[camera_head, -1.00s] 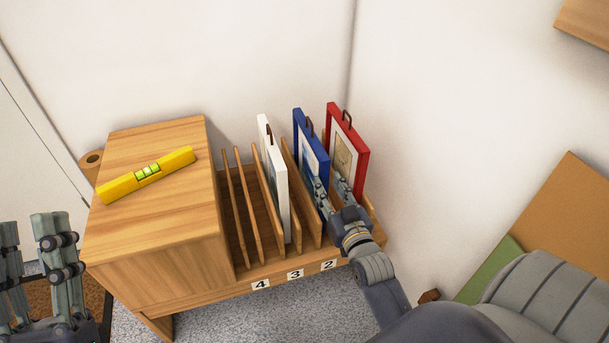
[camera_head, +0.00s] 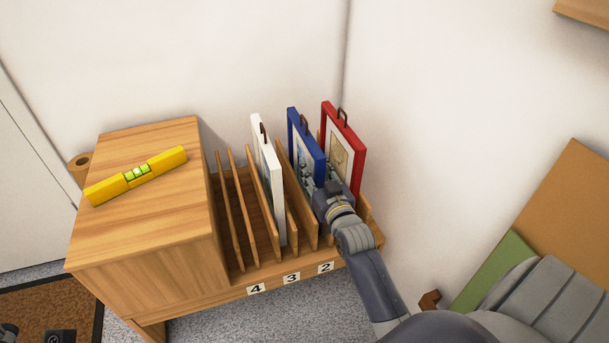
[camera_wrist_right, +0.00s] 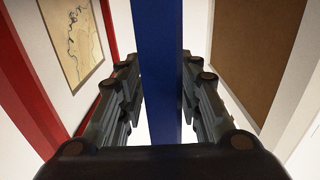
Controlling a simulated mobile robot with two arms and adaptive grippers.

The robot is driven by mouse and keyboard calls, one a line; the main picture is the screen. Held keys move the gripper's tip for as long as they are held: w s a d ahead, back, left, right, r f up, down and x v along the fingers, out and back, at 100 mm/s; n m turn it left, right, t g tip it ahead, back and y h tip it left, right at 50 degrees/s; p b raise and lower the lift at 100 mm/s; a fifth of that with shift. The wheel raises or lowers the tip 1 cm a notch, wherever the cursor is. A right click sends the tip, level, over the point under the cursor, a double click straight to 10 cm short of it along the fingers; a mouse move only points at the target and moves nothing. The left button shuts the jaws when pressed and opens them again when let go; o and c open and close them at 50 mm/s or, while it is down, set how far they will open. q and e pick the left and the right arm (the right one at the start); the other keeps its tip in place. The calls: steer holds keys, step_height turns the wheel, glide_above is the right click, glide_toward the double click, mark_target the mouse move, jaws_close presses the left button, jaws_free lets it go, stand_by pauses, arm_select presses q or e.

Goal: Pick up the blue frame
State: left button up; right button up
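The blue frame (camera_head: 305,143) stands upright in a slot of the wooden rack, between the white frame (camera_head: 268,170) and the red frame (camera_head: 343,145). It has a dark hanging loop on top. My right gripper (camera_head: 326,188) is at its near edge. In the right wrist view the blue frame (camera_wrist_right: 160,70) runs between the two fingers of my right gripper (camera_wrist_right: 161,85), which press close on both sides. The fingertips are partly hidden in the head view. Only small dark bits of my left gripper show at the bottom left corner; its fingers are mostly out of view.
The wooden rack (camera_head: 240,285) has thin dividers and labels 4, 3 and 2; its left slots are empty. A yellow level (camera_head: 136,176) lies on the cabinet top (camera_head: 165,215). Walls stand close behind and to the right. Brown and green boards (camera_head: 540,215) lean at right.

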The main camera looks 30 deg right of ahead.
mark_target(310, 160)
steer(key=b+x, duration=0.1)
steer(key=x, duration=0.2)
steer(key=shift+w+f, duration=0.1)
steer(key=shift+w, duration=0.15)
jaws_close()
